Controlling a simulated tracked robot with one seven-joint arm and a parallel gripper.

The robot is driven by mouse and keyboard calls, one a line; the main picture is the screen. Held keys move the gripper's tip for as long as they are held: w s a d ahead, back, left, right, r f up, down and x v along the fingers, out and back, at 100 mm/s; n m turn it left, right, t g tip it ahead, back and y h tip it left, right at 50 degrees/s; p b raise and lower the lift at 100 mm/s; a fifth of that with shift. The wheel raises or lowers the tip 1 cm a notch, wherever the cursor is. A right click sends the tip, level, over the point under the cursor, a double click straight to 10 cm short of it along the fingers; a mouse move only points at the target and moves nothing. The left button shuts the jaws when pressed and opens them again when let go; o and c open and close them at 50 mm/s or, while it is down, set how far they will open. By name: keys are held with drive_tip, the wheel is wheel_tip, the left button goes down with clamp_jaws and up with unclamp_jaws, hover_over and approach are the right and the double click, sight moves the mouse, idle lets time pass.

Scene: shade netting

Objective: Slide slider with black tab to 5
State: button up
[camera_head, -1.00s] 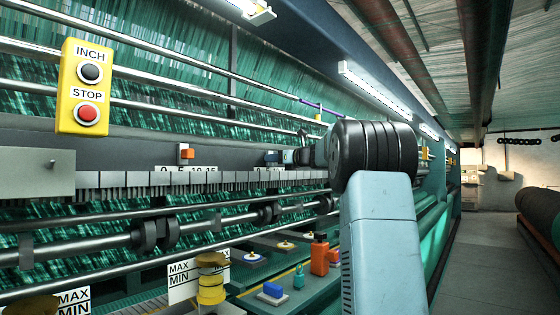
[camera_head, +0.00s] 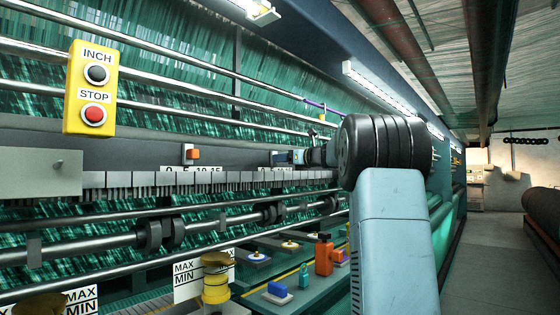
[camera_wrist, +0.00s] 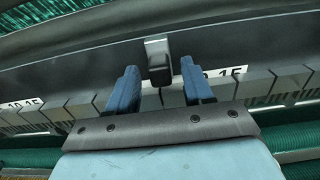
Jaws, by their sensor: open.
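The slider with the black tab (camera_wrist: 158,66) shows in the wrist view as a dark block on a pale metal plate. It stands above a white number strip (camera_wrist: 232,72), where 15 and part of another number show right of my fingers. The tab's exact mark is hidden. My gripper (camera_wrist: 160,86) is open. Its two blue fingers lie left and right of the tab's position, with the tab centred just beyond the gap; whether they touch it I cannot tell. In the head view my gripper (camera_head: 284,158) is small at the right-hand scale (camera_head: 274,169), and the tab is not clearly visible.
An orange tab (camera_head: 193,155) stands above the left scale (camera_head: 190,169), marked 0 5 10 15. A yellow INCH/STOP box (camera_head: 92,87) hangs at the left. Long metal rails run below the scales.

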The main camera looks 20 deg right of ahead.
drive_tip(key=v, duration=1.1)
drive_tip(key=shift+s+d, duration=0.1)
